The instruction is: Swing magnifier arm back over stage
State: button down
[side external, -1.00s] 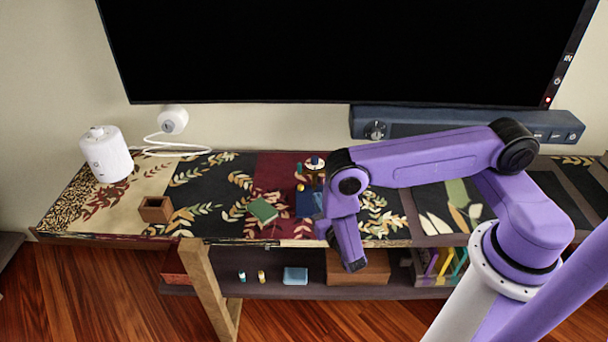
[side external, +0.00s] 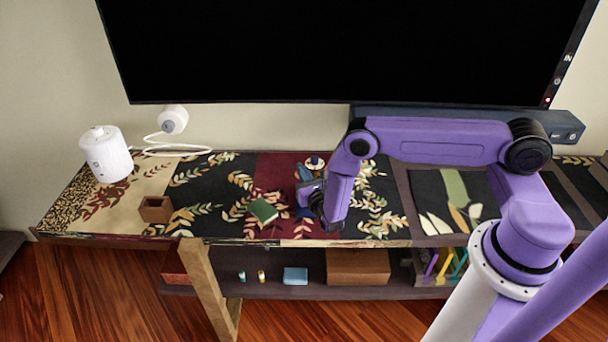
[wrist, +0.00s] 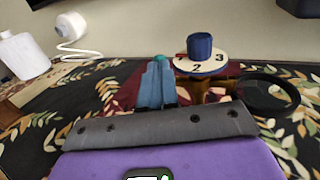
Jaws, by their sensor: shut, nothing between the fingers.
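The magnifier's black ring (wrist: 270,94) shows at the right in the wrist view, beside a brown stand (wrist: 208,88). On that stand is a pale dial (wrist: 200,66) marked 2 and 3, with a blue knob (wrist: 200,46). The dial also shows in the side view (side external: 315,168), just behind my gripper. My gripper (wrist: 158,72) is shut and empty, its blue-grey fingers together left of the stand. In the side view my gripper (side external: 303,171) is low over the shelf top. A green tip (wrist: 159,57) shows just beyond the fingers. The stage is hidden or cannot be made out.
A green book (side external: 263,210) lies left of my gripper, and a small brown box (side external: 155,209) stands farther left. A white canister (side external: 106,154) and a white cabled device (side external: 173,120) are at the back left. The TV (side external: 330,50) and soundbar (side external: 550,124) bound the back.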

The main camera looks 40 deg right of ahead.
jog(key=shift+w+a+m+g+h, duration=0.1)
jog(key=shift+w+m+g+h, duration=0.25)
jog(key=shift+m+h, duration=0.4)
jog(key=m+g+h, duration=0.1)
jog(key=h, duration=0.1)
jog(key=w+m+g+h, duration=0.1)
jog(key=m+g+h, duration=0.1)
jog(key=shift+w+h, duration=0.2)
jog(key=shift+h, duration=0.05)
jog(key=m+g+h, duration=0.2)
jog(key=w+m+g, duration=0.1)
jog(key=g, duration=0.1)
jog(key=shift+w+d+h, duration=0.1)
jog(key=shift+d+h, duration=0.25)
jog(key=shift+h, duration=0.05)
jog(key=shift+w+d, duration=0.2)
jog(key=shift+w, duration=0.05)
jog(key=shift+w+d+m+g+h, duration=0.1)
jog(key=shift+w+m+g+h, duration=0.1)
jog(key=shift+m+g, duration=0.3)
jog(key=shift+w+d+m+g+h, duration=0.1)
jog(key=shift+m+g+h, duration=0.1)
jog(key=shift+m+g, duration=0.25)
jog(key=shift+x, duration=1.8)
jog(key=shift+w, duration=0.1)
jog(key=shift+a, duration=0.1)
